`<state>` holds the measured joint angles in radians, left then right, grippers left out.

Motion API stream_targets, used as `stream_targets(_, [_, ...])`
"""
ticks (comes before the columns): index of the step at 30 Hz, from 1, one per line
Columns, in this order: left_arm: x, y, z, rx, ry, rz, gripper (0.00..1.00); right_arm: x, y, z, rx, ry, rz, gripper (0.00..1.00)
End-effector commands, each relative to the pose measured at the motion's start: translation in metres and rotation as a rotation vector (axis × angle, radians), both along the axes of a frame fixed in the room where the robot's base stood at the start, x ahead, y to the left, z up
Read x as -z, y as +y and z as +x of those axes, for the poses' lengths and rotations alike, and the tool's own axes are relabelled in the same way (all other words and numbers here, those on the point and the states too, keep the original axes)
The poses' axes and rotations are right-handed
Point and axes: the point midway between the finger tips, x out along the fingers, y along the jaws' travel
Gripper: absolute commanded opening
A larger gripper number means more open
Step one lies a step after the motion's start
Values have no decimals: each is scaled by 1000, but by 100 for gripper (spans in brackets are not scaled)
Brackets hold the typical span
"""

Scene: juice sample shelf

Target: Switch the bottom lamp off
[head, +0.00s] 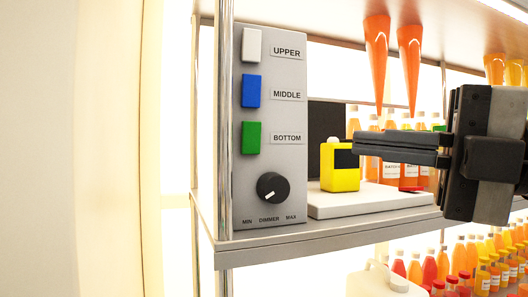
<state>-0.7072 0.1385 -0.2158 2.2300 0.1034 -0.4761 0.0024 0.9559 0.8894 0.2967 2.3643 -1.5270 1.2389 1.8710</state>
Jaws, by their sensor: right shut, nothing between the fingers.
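A grey control panel (283,190) stands at the left end of the shelf, next to a metal post. It carries a white switch (251,45) labelled UPPER, a blue switch (251,91) labelled MIDDLE and a green switch (251,138) labelled BOTTOM. A black dimmer knob (272,187) sits below them, above the MIN and MAX marks. My right gripper (356,144) comes in from the right with its fingers shut and empty. Its fingertips point left, toward the panel, and are apart from the green switch. My left gripper is not in view.
A yellow device (340,168) stands on a white board (375,198) behind my right gripper's fingers. Orange bottles (428,270) fill the shelf below, beside a white jug (385,281). Orange cones (376,60) hang above. The space in front of the panel is clear.

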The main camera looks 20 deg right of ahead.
Motion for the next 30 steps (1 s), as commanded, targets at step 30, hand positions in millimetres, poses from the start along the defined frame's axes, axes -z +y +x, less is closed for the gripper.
stream_targets(30, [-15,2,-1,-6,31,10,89,-14,74,77,7,4,4,0])
